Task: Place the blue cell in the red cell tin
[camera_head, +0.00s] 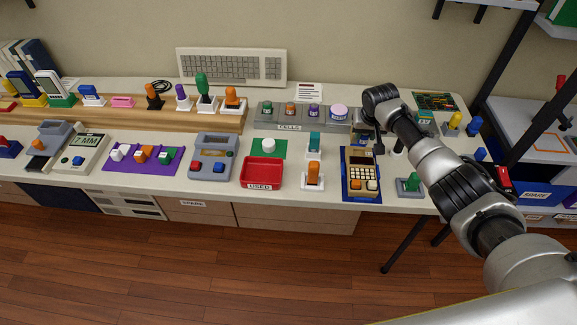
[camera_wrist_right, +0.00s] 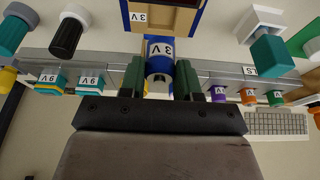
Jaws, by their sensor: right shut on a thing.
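The blue cell (camera_wrist_right: 158,54), a cylinder with a white 3V label, sits between the green fingers of my right gripper (camera_wrist_right: 160,66) in the right wrist view. The gripper is shut on it. In the head view the right gripper (camera_head: 370,143) points down behind the tan-and-blue handheld, near the right end of the grey cell rail. The cell is mostly hidden there, and I cannot tell whether it touches anything below. The red tin (camera_head: 262,173), labelled USED, stands at the bench's front edge, left of the gripper, and looks empty. My left gripper is not in view.
The handheld (camera_head: 361,183) lies on a blue mat. An orange item in a white stand (camera_head: 313,178) and a teal-topped white block (camera_head: 314,145) stand between it and the tin. The grey rail (camera_head: 285,121) holds several cells. A green mat with a white knob (camera_head: 268,146) lies behind the tin.

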